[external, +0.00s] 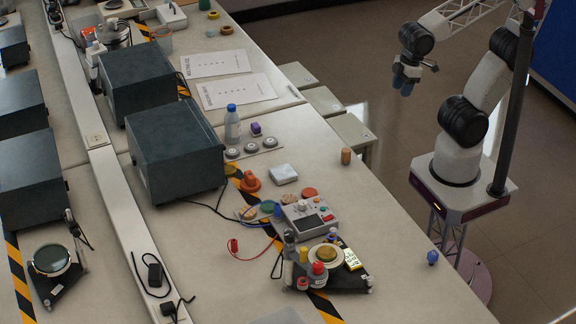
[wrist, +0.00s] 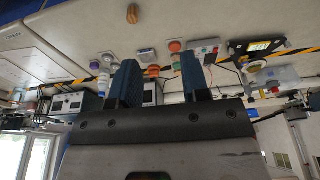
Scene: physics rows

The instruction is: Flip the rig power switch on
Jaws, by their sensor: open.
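A grey control box (external: 307,214) with a dark screen and small knobs sits on the bench near its front right. Beside it a rig on a black base (external: 345,278) carries a round pale dish, a red-topped part and a yellow label. I cannot tell which part is the power switch, or its position. My gripper (external: 404,86) hangs in the air right of the bench, well apart from the rig, open and empty. In the wrist view my gripper's two blue fingers (wrist: 159,78) are spread; the control box (wrist: 206,46) lies beyond them.
Coloured discs (external: 309,194), an orange knob-like part (external: 250,181) and a white block (external: 284,174) lie around the box. A brown cylinder (external: 346,156) and a small blue piece (external: 432,257) stand near the bench edge. Dark instrument cases (external: 175,150) stand left. Thin cables cross the bench.

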